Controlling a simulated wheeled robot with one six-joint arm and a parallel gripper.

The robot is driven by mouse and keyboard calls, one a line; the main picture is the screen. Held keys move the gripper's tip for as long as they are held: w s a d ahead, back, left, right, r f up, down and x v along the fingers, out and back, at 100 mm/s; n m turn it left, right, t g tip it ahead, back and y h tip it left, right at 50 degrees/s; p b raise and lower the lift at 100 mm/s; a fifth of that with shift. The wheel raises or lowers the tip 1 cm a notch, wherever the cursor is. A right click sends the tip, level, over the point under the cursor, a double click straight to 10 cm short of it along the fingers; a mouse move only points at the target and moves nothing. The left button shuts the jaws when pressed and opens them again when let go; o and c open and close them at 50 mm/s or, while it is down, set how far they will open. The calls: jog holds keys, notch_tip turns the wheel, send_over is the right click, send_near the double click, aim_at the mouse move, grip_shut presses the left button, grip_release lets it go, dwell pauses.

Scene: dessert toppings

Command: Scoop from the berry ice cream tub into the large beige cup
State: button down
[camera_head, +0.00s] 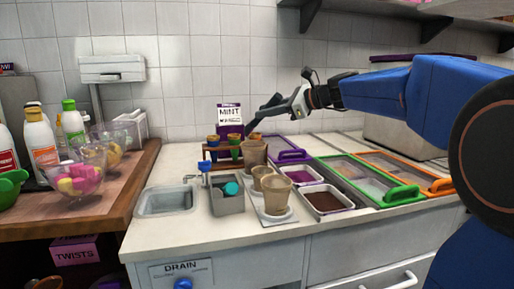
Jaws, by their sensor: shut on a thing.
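My gripper (283,105) reaches in from the right above the counter's back. It is shut on a dark slim tool (262,118), too small to identify surely, which slants down left above the cups. Several beige cups stand below: a tall one (254,154) at the back, a small one (262,172) and a wider one (277,195) in front on a pale tray (282,217). I cannot tell surely which is the large one. A tub with purple-pink contents (302,175), likely the berry ice cream, sits open right of the cups, apart from my gripper.
A dark-brown tub (328,200) is in front of the berry one. Green (400,196) and orange (441,187) lid handles lie right. A grey bin (228,208) with a teal round thing, a sink (167,202) and a rack (211,155) stand left. A MINT box (229,117) is behind.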

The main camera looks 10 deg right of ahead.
jog(key=shift+r, duration=3)
jog(key=n, duration=0.1)
jog(key=n+g, duration=0.1)
jog(key=n, duration=0.1)
jog(key=n+g, duration=0.1)
jog(key=n, duration=0.1)
jog(key=shift+w+r+y, duration=0.1)
jog(key=shift+r+y, duration=0.2)
jog(key=shift+r, duration=0.1)
jog(key=n+g, duration=0.1)
jog(key=n, duration=0.1)
jog(key=r+n+g, duration=0.1)
jog(key=n, duration=0.2)
jog(key=shift+g, duration=0.4)
jog(key=n+g+h, duration=0.1)
jog(key=n, duration=0.1)
jog(key=r+n+g+h, duration=0.1)
jog(key=n, duration=0.2)
jog(key=shift+r+n+g+h, duration=0.1)
jog(key=shift+n+g+h, duration=0.3)
jog(key=shift+n, duration=0.7)
